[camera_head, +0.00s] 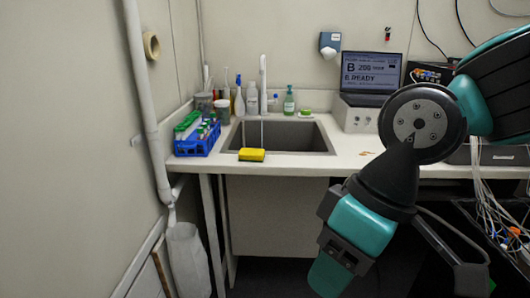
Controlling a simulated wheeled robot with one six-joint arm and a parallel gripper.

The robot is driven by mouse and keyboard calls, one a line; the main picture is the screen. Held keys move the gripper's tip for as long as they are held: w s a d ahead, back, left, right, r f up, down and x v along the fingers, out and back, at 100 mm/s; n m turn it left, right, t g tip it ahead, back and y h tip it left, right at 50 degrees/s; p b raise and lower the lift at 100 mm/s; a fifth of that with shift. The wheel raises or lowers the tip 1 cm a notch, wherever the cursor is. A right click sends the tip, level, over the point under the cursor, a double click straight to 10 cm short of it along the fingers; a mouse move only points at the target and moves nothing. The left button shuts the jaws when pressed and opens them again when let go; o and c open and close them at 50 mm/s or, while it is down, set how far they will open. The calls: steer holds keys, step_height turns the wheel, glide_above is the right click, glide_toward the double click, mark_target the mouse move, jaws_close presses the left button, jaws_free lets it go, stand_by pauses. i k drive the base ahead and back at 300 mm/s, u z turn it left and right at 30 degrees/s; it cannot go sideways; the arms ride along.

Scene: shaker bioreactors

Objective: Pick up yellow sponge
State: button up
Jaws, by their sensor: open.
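The yellow sponge (251,156) with a dark green top layer lies at the front rim of the grey sink (310,138), close to the counter's front edge. Nothing is touching it. My teal and black arm comes in from the right and bends down to the bottom edge, to the right of the sponge. My gripper cannot be made out in this view.
A blue rack (198,140) with green-topped items stands left of the sink. Several bottles and a faucet (263,85) stand behind it. A device with a screen (372,74) is at the back right. The white counter (350,160) is mostly clear right of the sink.

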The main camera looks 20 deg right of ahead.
mark_target(245, 155)
steer(key=i, duration=1.6)
